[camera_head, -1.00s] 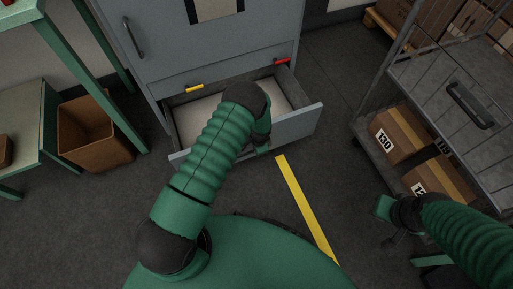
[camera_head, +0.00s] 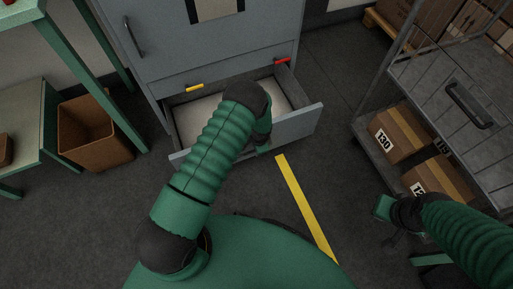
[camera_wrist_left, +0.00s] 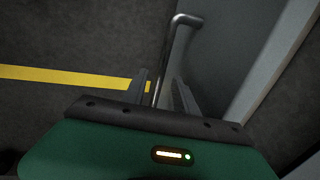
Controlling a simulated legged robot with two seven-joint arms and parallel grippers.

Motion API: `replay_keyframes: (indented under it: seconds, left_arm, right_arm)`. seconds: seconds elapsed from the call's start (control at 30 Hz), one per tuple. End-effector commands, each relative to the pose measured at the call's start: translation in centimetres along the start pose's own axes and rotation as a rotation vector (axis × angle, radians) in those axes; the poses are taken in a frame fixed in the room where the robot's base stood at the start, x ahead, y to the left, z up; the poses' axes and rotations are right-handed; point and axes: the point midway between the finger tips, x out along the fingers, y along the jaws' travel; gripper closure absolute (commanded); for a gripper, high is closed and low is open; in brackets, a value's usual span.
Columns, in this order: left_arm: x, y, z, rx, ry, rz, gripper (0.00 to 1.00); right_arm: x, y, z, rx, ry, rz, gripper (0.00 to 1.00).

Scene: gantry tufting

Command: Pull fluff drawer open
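The fluff drawer (camera_head: 305,124) is the low grey drawer of the grey cabinet. It stands well out, and its pale inside shows in the head view. Its metal bar handle (camera_wrist_left: 179,24) shows in the left wrist view and runs down between the fingers of my left gripper (camera_wrist_left: 161,85). The fingers stand apart on either side of the bar, with narrow gaps visible. In the head view my left gripper (camera_head: 263,146) is at the drawer front, mostly hidden by my arm. My right gripper (camera_head: 388,226) is at the lower right, away from the drawer; its fingers are unclear.
A yellow tag (camera_head: 194,88) and a red tag (camera_head: 283,61) sit above the drawer. A brown bin (camera_head: 92,135) stands left by a green table. A cart (camera_head: 440,75) with cardboard boxes (camera_head: 402,135) stands right. A yellow floor line (camera_head: 300,195) crosses free floor.

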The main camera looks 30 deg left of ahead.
Motion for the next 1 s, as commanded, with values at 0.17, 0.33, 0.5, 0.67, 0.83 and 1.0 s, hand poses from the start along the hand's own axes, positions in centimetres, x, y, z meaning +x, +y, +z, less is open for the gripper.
replay_keyframes:
  seconds: [0.17, 0.33, 0.5, 0.67, 0.83, 1.0]
  left_arm:
    - [-4.9, -0.2, -0.1, 0.0, 0.002, -0.002, 0.66]
    - [-10.0, -0.2, -0.2, 0.001, 0.003, -0.002, 0.66]
    - [-14.1, -0.1, -0.1, 0.0, 0.001, 0.0, 0.66]
    - [-15.9, -0.1, -0.1, 0.0, -0.001, 0.0, 0.66]
    - [-16.1, 0.0, -0.1, 0.001, -0.001, 0.001, 0.66]
    - [-16.1, 0.0, -0.1, 0.0, -0.001, 0.0, 0.66]
  right_arm:
    - [-2.7, 0.0, -0.6, 0.0, 0.0, 0.0, 1.0]
    - [-5.0, 0.0, -1.2, 0.0, 0.0, 0.0, 1.0]
    - [-6.5, 0.0, -1.6, 0.0, 0.0, 0.0, 1.0]
    - [-7.1, 0.0, -1.7, 0.0, 0.0, 0.0, 1.0]
    - [-7.0, 0.0, -1.7, 0.0, 0.0, 0.0, 1.0]
    - [-7.0, 0.0, -1.6, 0.0, 0.0, 0.0, 1.0]
